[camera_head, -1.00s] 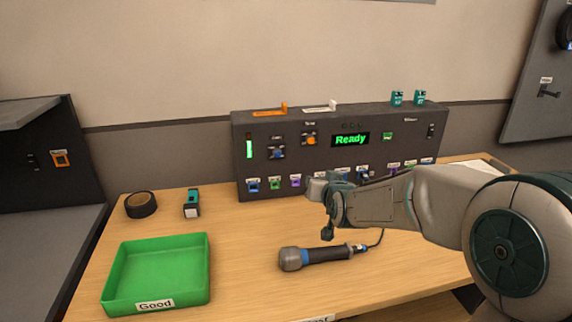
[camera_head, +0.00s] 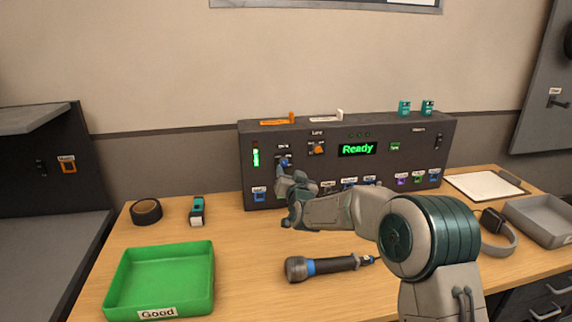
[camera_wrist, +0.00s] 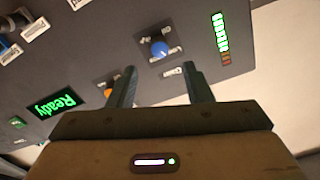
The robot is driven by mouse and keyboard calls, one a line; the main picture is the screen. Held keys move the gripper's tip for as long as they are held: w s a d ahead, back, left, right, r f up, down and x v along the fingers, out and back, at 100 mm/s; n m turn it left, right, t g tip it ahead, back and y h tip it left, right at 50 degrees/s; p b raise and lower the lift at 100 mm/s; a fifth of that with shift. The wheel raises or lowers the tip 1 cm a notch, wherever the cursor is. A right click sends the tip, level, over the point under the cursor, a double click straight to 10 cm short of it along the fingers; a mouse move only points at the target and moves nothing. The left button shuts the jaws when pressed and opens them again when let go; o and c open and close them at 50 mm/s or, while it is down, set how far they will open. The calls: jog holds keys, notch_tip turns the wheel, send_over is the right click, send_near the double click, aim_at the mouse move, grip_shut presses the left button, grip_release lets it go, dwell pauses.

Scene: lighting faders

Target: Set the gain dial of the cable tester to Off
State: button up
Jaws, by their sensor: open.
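The cable tester (camera_head: 419,152) is a dark box at the back of the table with a green "Ready" screen (camera_head: 357,149). A blue dial (camera_head: 284,162) sits at its left, and an orange dial (camera_head: 318,149) is to the right of it. The small labels are too blurred to read surely. In the wrist view the blue dial (camera_wrist: 159,47) lies just beyond and between the fingertips, with the orange dial (camera_wrist: 112,88) beside the left finger. My gripper (camera_wrist: 160,82) is open and empty, apart from the panel. In the head view it is in front of the tester, partly hiding its lower left.
A green "Good" tray (camera_head: 160,282), black tape roll (camera_head: 146,211) and small teal device (camera_head: 197,210) are at left. A clipboard (camera_head: 484,185), headphones (camera_head: 494,232) and grey tray (camera_head: 548,221) are at right.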

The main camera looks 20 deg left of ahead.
aim_at(285, 163)
jog(key=shift+p+x, duration=0.5)
jog(key=shift+x, duration=2.75)
jog(key=c, duration=1)
